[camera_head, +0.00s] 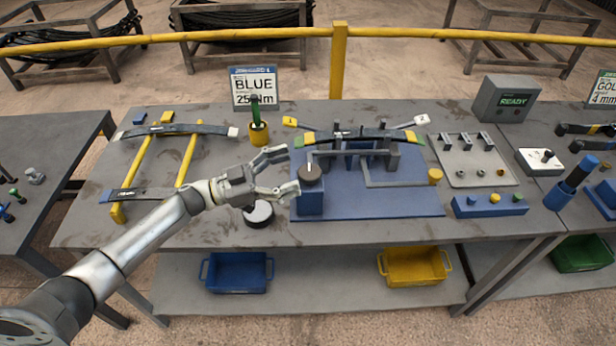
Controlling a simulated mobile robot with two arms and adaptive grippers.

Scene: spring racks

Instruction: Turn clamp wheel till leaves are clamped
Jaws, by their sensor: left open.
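The clamp wheel (311,174) looks to be the dark round knob with a pale mark on top of a blue block, at the left front of the blue fixture plate (400,206). Dark arched leaves (345,134) with yellow and green end marks lie across the dark posts of the fixture. I cannot tell whether they are pressed together. My left gripper (287,171) is open, its fingers spread just left of the wheel. The near fingertip is close to the wheel; contact cannot be told. My right gripper is out of view.
A yellow rack (187,162) with other leaves stands at left. A grey tray (475,180) and a READY display box (505,98) stand at right. Blue (237,273) and yellow (414,267) bins sit on the lower shelf.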

